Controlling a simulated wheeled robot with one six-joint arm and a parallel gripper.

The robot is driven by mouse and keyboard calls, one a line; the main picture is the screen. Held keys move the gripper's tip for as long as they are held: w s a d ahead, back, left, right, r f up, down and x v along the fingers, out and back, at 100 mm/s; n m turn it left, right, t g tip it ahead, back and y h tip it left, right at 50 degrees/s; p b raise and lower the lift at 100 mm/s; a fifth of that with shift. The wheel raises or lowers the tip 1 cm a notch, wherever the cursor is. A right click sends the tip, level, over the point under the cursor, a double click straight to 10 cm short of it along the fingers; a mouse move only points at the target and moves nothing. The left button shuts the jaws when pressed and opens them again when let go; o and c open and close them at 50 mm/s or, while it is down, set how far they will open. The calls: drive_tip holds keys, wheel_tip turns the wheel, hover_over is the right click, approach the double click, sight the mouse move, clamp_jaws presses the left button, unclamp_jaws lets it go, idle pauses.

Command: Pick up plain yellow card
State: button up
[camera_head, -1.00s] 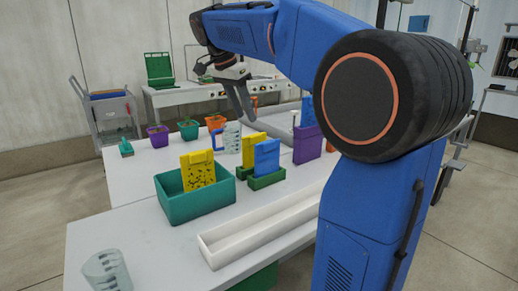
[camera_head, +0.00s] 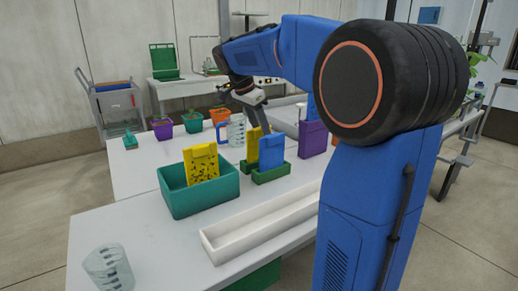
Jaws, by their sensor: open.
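The plain yellow card (camera_head: 252,150) stands upright in a small green holder (camera_head: 267,176), partly hidden behind a blue card (camera_head: 271,150). My gripper (camera_head: 259,128) points down with its fingertips at the top edge of the plain yellow card. It is open; whether the fingers straddle the card or touch it I cannot tell. Another yellow card (camera_head: 201,163), with dark specks, stands in a teal bin (camera_head: 201,197) to the left.
A purple card (camera_head: 312,138) stands to the right of the holder. A clear jug (camera_head: 236,130) is just left of my gripper. A long white tray (camera_head: 262,227) lies in front. Small pots (camera_head: 193,122) line the back.

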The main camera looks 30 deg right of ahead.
drive_tip(key=shift+w+a+x, duration=0.1)
drive_tip(key=shift+a+x, duration=0.05)
drive_tip(key=shift+x, duration=0.8)
drive_tip(key=shift+w+a+x, duration=0.1)
drive_tip(key=shift+a+x, duration=0.05)
drive_tip(key=shift+x, duration=0.8)
drive_tip(key=shift+w+a+x, duration=0.1)
drive_tip(key=shift+a+x, duration=0.1)
drive_tip(key=shift+x, duration=0.75)
drive_tip(key=shift+f, duration=0.2)
clamp_jaws()
